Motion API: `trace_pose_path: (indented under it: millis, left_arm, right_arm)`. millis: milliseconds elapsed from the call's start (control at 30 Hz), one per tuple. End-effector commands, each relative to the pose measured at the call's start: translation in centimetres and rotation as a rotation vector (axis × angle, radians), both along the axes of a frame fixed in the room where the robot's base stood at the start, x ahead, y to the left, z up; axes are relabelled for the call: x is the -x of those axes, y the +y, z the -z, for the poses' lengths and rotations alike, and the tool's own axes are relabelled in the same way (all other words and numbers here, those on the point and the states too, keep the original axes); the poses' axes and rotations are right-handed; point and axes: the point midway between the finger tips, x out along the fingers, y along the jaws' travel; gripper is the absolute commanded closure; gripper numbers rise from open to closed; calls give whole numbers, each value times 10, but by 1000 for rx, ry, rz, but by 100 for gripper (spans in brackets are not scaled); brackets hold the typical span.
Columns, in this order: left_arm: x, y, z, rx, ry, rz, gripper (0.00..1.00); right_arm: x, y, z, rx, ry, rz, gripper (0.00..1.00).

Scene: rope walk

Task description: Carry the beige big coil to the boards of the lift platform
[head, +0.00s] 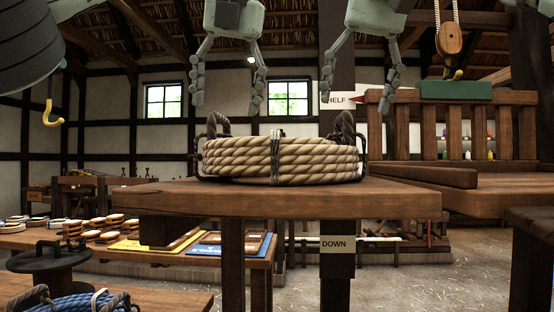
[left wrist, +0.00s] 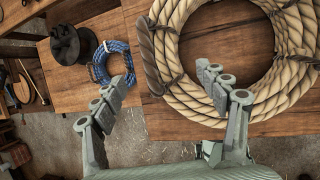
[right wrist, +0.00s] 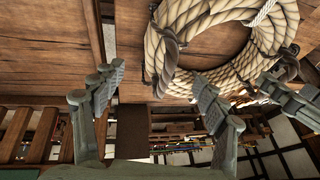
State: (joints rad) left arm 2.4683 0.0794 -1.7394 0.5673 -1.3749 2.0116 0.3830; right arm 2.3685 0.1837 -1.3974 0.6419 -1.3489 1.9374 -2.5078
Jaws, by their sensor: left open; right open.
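The beige big coil (head: 300,160) lies flat on a wooden table (head: 270,198), tied with bands. A dark rope loop handle stands at its left (head: 218,124) and another at its right (head: 345,125). My left gripper (head: 227,98) is open and empty above the coil's left part. My right gripper (head: 357,92) is open and empty above its right end. The coil also shows in the left wrist view (left wrist: 185,95) and the right wrist view (right wrist: 165,70). A planked deck with a railing (head: 505,200), apparently the lift platform, stands at the right.
A pulley block (head: 449,40) with a hook hangs above the railing. A green block (head: 455,89) sits on the rail. A blue coil (head: 75,302) and a dark spool (head: 52,262) are at lower left. A DOWN sign (head: 335,244) is on a post below the table.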

Motion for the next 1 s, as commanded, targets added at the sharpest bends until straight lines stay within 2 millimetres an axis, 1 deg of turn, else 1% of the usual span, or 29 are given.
trace_pose_path:
  millis: [167,267,600,700,833,1000]
  left_arm:
    - [-1,0,2,3,2,3,26]
    - [-4,2,9,4,7,6,26]
    - [-22,11,53,4,2,4,26]
    - [-26,13,63,4,2,4,26]
    - [-29,14,69,5,0,4,26]
    - [-30,14,71,5,1,3,26]
  right_arm:
    - [0,1,1,-3,1,-1,27]
    - [-3,2,8,-2,2,-2,27]
    - [-22,11,54,-4,3,-2,27]
    - [-26,13,63,-4,1,-2,27]
    - [-29,15,69,-5,1,-1,27]
    - [-29,15,71,-6,1,-2,27]
